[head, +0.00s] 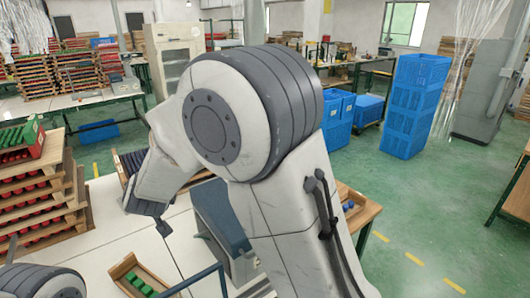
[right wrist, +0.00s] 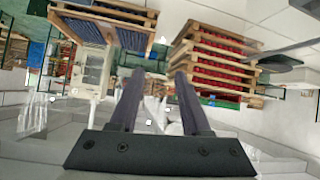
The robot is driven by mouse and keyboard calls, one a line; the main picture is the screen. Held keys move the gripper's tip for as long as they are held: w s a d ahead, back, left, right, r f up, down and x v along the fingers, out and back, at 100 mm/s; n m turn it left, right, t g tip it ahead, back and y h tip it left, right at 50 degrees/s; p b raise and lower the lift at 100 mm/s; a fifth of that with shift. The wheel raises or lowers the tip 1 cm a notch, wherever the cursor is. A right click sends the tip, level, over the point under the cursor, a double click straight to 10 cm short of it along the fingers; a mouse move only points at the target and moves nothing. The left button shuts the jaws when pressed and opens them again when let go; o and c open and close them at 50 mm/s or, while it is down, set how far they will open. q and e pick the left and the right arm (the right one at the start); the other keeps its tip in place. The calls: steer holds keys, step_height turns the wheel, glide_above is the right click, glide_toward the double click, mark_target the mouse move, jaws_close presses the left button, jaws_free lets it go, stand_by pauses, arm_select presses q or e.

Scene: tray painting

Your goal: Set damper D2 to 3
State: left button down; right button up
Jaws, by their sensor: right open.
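No damper, D2 label or setting scale can be made out in either view. My right arm fills the middle of the head view and hides much of what is behind it. My right gripper (right wrist: 160,74) is open in the right wrist view, with nothing between its two dark fingers. A blue-grey cabinet (head: 212,218) stands on the white table, partly behind my right arm in the head view. Whether it carries the damper cannot be told. Part of my left arm shows at the bottom left corner, but its gripper is not visible.
Stacked wooden trays with red parts (head: 38,205) stand on the left, also in the right wrist view (right wrist: 215,62). A wooden tray with green parts (head: 124,268) lies at the front. A blue rail (head: 195,279) is near it. Blue crates (head: 412,105) stand behind on open green floor.

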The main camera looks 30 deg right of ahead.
steer(key=w+d+m+h+p, duration=0.1)
steer(key=w+d+m+h, duration=0.4)
steer(key=d, duration=0.6)
steer(key=w+d+h, duration=0.3)
steer(key=d+h, duration=0.5)
steer(key=d, duration=0.4)
steer(key=s+d+m+g+h+p, duration=0.1)
steer(key=s+d+g+h+p, duration=0.1)
steer(key=d, duration=0.5)
steer(key=s+d+f+m+g+h+p, duration=0.1)
steer(key=s+d+g+h, duration=0.1)
steer(key=s+d+g, duration=0.2)
steer(key=s+d+f+m+g+h+p, duration=0.1)
steer(key=s+d+g+h+p, duration=0.1)
steer(key=d, duration=0.8)
steer(key=shift+s+d+m+g+h+p, duration=0.25)
steer(key=shift+s+m+g+h, duration=0.2)
steer(key=shift+g, duration=0.45)
steer(key=shift+d+f, duration=0.15)
steer(key=shift+d, duration=0.35)
